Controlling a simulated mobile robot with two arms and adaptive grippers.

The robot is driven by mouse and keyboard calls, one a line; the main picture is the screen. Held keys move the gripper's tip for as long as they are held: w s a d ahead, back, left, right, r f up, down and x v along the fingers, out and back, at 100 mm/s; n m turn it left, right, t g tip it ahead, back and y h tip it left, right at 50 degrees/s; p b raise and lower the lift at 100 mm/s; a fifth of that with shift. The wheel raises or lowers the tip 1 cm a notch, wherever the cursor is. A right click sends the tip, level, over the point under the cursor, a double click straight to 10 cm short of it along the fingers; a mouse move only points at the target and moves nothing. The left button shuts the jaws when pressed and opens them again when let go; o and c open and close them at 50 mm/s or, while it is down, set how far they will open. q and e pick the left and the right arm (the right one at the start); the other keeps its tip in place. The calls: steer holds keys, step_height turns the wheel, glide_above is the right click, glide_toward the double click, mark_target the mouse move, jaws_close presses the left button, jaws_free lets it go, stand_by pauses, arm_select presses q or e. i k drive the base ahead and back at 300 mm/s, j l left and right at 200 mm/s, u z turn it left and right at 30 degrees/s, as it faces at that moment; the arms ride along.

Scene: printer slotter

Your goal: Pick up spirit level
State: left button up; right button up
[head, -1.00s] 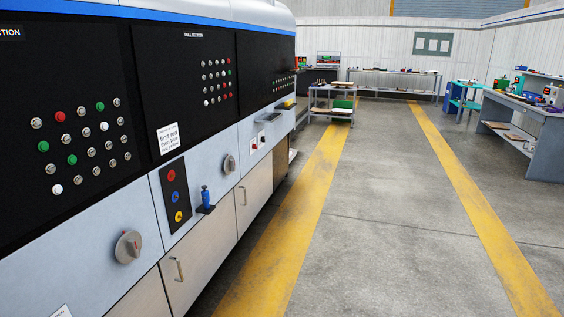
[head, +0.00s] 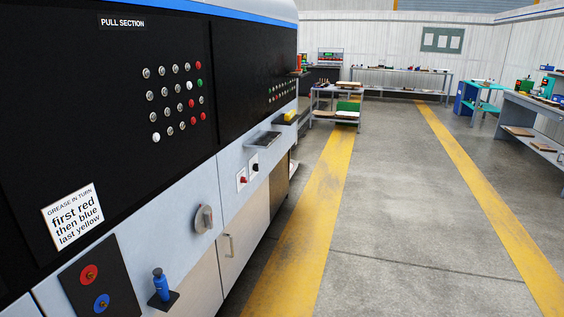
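I cannot make out a spirit level for certain. A small yellow object (head: 290,114) lies on a dark ledge (head: 280,122) at the far end of the machine front; it is too small to tell what it is. Neither of my grippers shows in the head view.
The long machine (head: 120,255) fills the left side, with a blue bottle (head: 161,285) on a small bracket and a grey ledge (head: 263,141) sticking out. A cart (head: 335,115) stands ahead. A workbench (head: 525,110) stands at the right. The floor (head: 410,200) between yellow stripes is clear.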

mark_target(288, 116)
steer(key=i, duration=1.05)
steer(key=i+j+z, duration=0.1)
steer(key=i, duration=0.95)
steer(key=i+l+u, duration=0.1)
steer(key=u, duration=0.65)
steer(key=i+l+u, duration=0.25)
steer(key=l, duration=0.2)
steer(key=i+l+u, duration=0.1)
steer(key=l+u, duration=0.15)
steer(key=l, duration=0.25)
steer(key=i+l+u, duration=0.1)
steer(key=l+u, duration=0.15)
steer(key=l, duration=0.3)
steer(key=l+u, duration=0.25)
steer(key=l, duration=0.25)
steer(key=i, duration=0.05)
